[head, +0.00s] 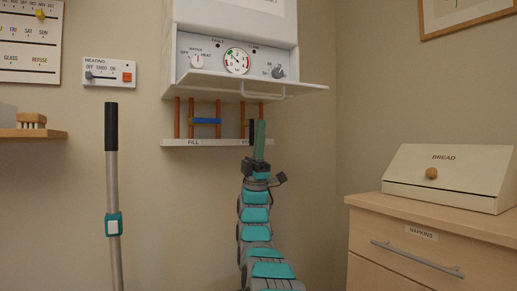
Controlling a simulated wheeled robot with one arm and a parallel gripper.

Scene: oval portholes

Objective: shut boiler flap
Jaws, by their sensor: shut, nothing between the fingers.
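The boiler flap (235,83) is a white panel under the dial face of the white boiler (235,30). It stands open, sticking out towards me from its lower edge. A pale bar handle (263,95) shows at its front edge, right of the middle. My gripper (261,164) is shut and empty, below the flap and its handle and apart from them in the picture. My arm hides part of the wall below.
Copper pipes (177,118) and a blue valve handle (206,121) are under the boiler, above a white strip marked FILL (195,142). A pole with a black grip (111,128) stands at left. A drawer unit (430,225) with a bread box (450,174) stands at right.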

